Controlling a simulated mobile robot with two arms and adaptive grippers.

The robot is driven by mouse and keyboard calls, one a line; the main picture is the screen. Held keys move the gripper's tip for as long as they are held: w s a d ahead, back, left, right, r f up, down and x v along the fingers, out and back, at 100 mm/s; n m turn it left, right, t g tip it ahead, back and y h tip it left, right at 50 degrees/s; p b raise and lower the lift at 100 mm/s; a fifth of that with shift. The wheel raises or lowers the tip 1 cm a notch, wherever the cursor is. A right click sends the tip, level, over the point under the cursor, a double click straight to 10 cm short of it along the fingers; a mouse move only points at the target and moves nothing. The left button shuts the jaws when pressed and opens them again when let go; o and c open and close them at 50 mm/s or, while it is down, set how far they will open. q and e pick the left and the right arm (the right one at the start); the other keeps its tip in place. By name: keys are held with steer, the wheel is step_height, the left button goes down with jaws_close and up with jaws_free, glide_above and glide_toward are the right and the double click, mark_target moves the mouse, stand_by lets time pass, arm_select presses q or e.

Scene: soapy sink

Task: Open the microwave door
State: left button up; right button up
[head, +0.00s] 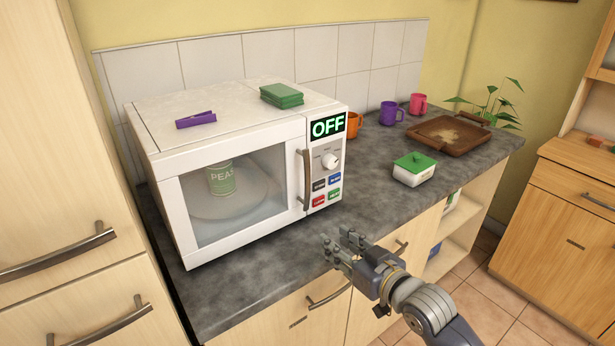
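The white microwave (236,150) stands on the dark counter with its display reading OFF. Its door (186,222) is shut, with a vertical handle (306,180) at the door's right side. A can labelled PEAS (221,178) shows through the door glass, on the round plate inside. My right gripper (338,244) is in front of the counter's front edge, to the lower right of the handle and apart from it. Its fingers are spread and nothing shows between them. My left gripper is not in view.
A purple clip-like object (196,119) and green sponges (282,96) lie on the microwave. Counter (262,275) before the door is clear.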

steer(key=n+t+y, duration=0.1)
steer(key=y, duration=0.1)
glide_toward(308, 181)
steer(key=p+x, duration=0.1)
steer(key=x, duration=0.7)
steer(key=shift+w+r+p, duration=0.1)
steer(key=shift+w+p, duration=0.05)
steer(key=shift+p, duration=0.2)
steer(key=shift+w+a, duration=0.45)
steer(key=shift+w, duration=0.05)
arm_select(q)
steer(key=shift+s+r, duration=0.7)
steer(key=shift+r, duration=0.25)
arm_select(e)
steer(key=shift+w+a, duration=0.2)
steer(key=shift+w, duration=0.1)
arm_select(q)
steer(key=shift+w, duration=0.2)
arm_select(e)
jaws_close()
